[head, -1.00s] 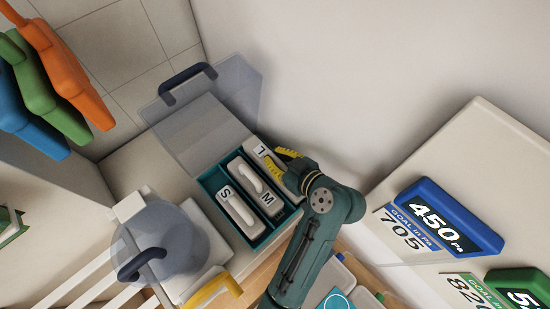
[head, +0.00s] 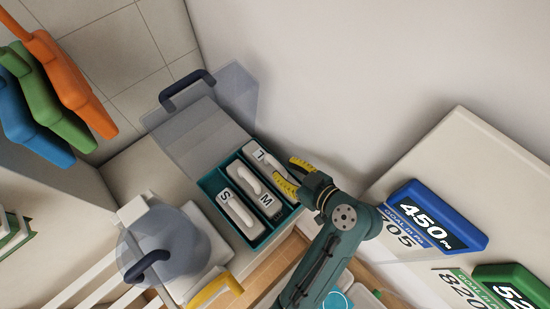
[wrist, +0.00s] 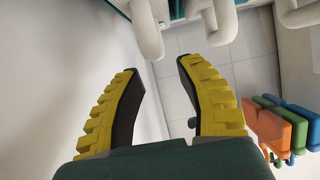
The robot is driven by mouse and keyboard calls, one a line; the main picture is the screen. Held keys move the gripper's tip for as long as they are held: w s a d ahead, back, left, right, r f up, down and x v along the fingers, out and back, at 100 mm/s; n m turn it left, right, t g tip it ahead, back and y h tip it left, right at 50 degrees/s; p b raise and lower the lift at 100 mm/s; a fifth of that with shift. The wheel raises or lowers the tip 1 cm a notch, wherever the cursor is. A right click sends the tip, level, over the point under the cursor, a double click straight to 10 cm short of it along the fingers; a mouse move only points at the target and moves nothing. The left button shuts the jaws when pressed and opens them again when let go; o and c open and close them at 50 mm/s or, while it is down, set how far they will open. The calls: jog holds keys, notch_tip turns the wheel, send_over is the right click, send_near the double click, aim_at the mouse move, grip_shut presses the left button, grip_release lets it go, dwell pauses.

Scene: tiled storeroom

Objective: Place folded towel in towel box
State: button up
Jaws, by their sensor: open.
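My gripper (head: 283,167) is open, its two yellow fingers beside the right edge of a teal box (head: 259,243). In the wrist view my gripper (wrist: 158,66) has nothing between its fingers. The box has compartments with pale handled pieces marked S (head: 234,205), M (head: 268,204) and L (head: 262,157). The lower finger overlaps the area by the L piece in the head view; contact cannot be told. A clear lid (head: 205,133) with a dark handle stands open behind the box. I cannot make out a folded towel or a towel box for sure.
A clear round cover (head: 180,262) with a dark handle stands at left of the box. Orange (head: 66,72), green and blue flat pieces hang at upper left. A right-hand counter carries a blue 450 sign (head: 437,217) and a green sign (head: 513,284). A wall rises behind.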

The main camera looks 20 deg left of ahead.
jog(key=p+v, duration=0.1)
jog(key=v, duration=0.5)
jog(key=shift+d, duration=0.15)
jog(key=shift+r, duration=0.1)
